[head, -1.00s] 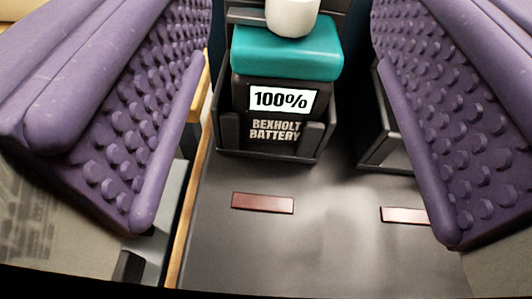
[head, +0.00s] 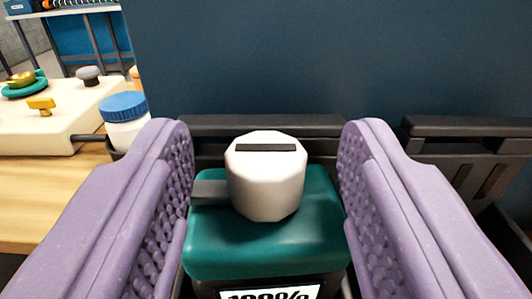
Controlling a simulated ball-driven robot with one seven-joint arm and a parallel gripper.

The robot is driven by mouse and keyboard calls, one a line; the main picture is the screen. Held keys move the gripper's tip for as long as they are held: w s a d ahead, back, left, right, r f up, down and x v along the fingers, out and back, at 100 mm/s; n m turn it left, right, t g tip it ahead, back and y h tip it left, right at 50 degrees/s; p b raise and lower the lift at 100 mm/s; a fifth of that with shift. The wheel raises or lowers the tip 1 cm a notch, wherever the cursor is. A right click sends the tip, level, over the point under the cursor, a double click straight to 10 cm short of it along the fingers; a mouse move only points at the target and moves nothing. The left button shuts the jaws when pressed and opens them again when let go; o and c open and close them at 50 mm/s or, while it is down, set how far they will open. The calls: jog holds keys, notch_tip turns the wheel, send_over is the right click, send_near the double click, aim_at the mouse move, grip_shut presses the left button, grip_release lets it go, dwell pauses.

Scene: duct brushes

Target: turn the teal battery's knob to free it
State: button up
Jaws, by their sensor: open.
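The teal battery (head: 240,250) sits in a dark holder in the middle of the head view, with a partly cut-off "100%" label on its front. Its white faceted knob (head: 265,182) stands on top, with a dark bar mark (head: 265,148) running left to right across its top face. My gripper (head: 265,165) is open. Its purple studded fingers stand to the left and right of the knob and battery top, with a gap to the knob on each side. The lower part of the battery is out of frame.
A dark blue panel (head: 330,60) rises behind the holder. An empty-looking dark holder (head: 470,160) stands at the right. At the left, a wooden surface (head: 40,195) bears a white jar with a blue lid (head: 124,108) and a pale board with knobs (head: 50,120).

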jog(key=c, duration=1)
jog(key=shift+d+n+y+b, duration=0.1)
jog(key=shift+n+y+b, duration=0.4)
jog(key=shift+y+b, duration=0.3)
grip_shut()
jog(key=o, duration=1)
grip_release()
jog(key=s+p, duration=0.2)
jog(key=s, duration=0.5)
jog(key=shift+s+d, duration=0.3)
jog(key=shift+s, duration=0.1)
